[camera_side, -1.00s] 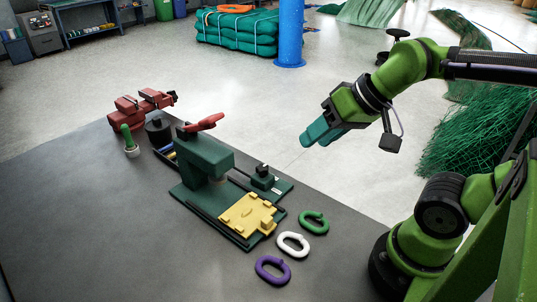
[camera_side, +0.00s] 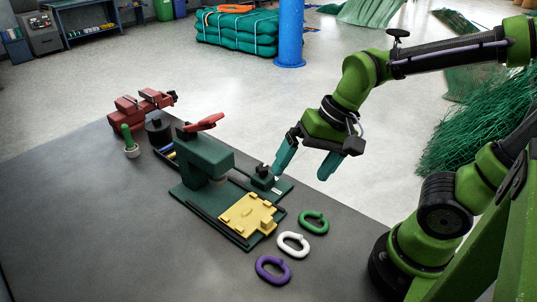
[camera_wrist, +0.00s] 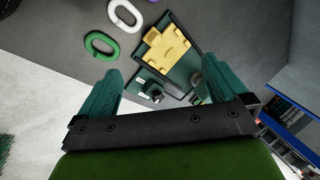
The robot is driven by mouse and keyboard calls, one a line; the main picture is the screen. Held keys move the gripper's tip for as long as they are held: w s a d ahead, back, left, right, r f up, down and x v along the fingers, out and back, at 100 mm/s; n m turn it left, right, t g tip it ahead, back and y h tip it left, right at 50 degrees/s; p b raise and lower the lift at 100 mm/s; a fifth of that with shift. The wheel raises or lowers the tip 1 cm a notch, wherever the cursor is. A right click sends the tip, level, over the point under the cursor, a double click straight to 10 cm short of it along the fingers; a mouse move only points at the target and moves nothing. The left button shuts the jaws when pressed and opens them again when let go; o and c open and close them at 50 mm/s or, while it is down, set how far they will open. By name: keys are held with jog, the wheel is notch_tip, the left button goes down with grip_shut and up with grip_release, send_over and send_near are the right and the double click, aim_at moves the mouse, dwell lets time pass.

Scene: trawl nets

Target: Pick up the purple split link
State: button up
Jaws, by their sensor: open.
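The purple split link (camera_side: 273,270) lies flat on the dark table near its front, at the near end of a row of links. The white split link (camera_side: 293,244) and the green split link (camera_side: 314,222) lie beyond it in the row. My gripper (camera_side: 300,174) is open and empty, in the air past the far side of the links, with its teal fingers pointing down. In the wrist view, my gripper (camera_wrist: 163,85) has its fingers wide apart. The green link (camera_wrist: 101,43) and white link (camera_wrist: 125,15) show there at the top left. A small purple piece shows at the top edge (camera_wrist: 153,1).
A dark green press (camera_side: 206,160) with a yellow fixture plate (camera_side: 248,215) stands just left of the links. The table front left is clear.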

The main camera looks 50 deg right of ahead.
notch_tip(320, 180, down, 4)
jog(key=a+r+m+g, duration=0.1)
jog(key=a+m+g, duration=0.15)
jog(key=m, duration=0.35)
jog(key=m+g+y, duration=0.1)
jog(key=m, duration=0.4)
send_near(270, 274)
jog(key=shift+w+d+f, duration=0.1)
jog(key=shift+d+f, duration=0.15)
jog(key=shift+f, duration=0.35)
jog(key=shift+d+f, duration=0.25)
jog(key=shift+f, duration=0.4)
jog(key=shift+a+x, duration=0.15)
jog(key=shift+x, duration=1.2)
jog(key=shift+a+x, duration=0.2)
jog(key=shift+x, duration=1.1)
jog(key=shift+w+r, duration=0.1)
jog(key=shift+c, duration=0.3)
jog(key=c, duration=1)
jog(key=shift+c, duration=0.2)
jog(key=shift+r, duration=0.1)
